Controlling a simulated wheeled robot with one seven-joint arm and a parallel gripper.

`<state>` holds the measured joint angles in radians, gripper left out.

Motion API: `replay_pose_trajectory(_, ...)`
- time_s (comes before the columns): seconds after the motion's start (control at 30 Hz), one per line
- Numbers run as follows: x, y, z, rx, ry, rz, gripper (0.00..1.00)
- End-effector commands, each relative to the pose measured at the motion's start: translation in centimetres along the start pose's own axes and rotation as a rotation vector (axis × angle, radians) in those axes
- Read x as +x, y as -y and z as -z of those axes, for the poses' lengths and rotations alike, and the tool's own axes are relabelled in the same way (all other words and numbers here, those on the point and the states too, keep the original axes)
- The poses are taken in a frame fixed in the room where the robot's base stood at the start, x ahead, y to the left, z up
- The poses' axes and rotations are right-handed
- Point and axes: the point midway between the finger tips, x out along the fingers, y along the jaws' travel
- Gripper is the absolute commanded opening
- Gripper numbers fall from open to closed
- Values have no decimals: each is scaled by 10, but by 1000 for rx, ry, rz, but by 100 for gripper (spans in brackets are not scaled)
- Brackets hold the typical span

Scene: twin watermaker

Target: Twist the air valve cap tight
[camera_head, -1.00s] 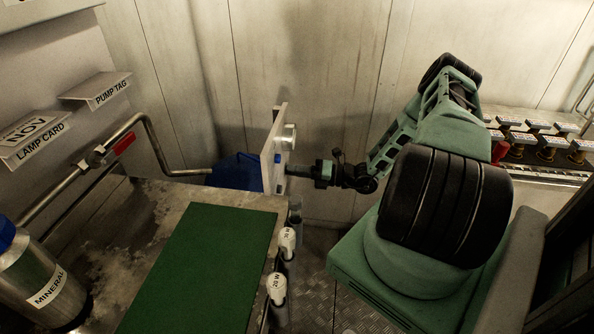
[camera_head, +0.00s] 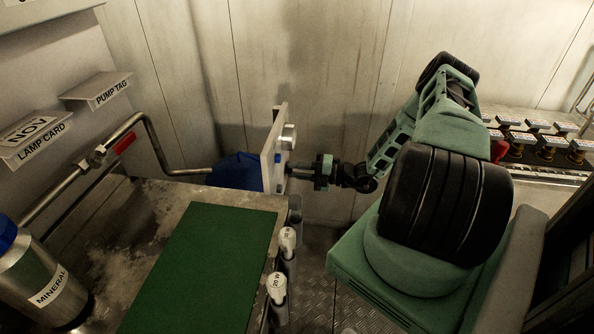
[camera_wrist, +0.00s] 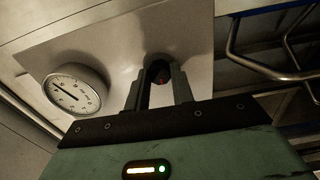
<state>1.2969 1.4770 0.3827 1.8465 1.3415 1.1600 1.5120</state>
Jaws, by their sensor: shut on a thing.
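My gripper (camera_head: 290,172) reaches left to the pale upright panel (camera_head: 268,157), seen nearly edge-on in the head view. In the wrist view, my gripper (camera_wrist: 160,92) has its two fingers closed around a small dark round part, the air valve cap (camera_wrist: 160,72), on the panel's face. A little red shows on the cap between the fingers. The fingers hide most of the cap, so how tight it sits cannot be told. A round white pressure gauge (camera_wrist: 74,92) with a dark needle is left of the fingers; it also shows side-on in the head view (camera_head: 289,137).
The bench with a green mat (camera_head: 205,265) lies left of my arm. White-capped tubes (camera_head: 278,288) line its edge. A blue object (camera_head: 236,170) sits behind the panel. A pipe with a red-handled valve (camera_head: 124,142) and a MINERAL bottle (camera_head: 45,285) are at the left.

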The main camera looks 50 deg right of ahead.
Motion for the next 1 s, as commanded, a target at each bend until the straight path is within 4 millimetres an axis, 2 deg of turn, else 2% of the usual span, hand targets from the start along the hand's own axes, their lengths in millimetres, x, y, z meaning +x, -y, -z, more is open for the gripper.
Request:
replay_pose_trajectory(0.33, -2, 1, -1, 4, 3, 4, 1)
replay_pose_trajectory(0.37, -2, 1, -1, 3, 3, 4, 32)
replay_pose_trajectory(0.4, -2, 1, -1, 3, 3, 4, 43)
replay_pose_trajectory(0.43, -1, 1, -1, 3, 3, 3, 45)
replay_pose_trajectory(0.77, -4, 1, 0, 1, 2, 1, 45)
replay_pose_trajectory(0.87, -13, 1, -1, 0, 3, 1, 45)
replay_pose_trajectory(1.0, -40, 3, -1, -1, 5, 3, 45)
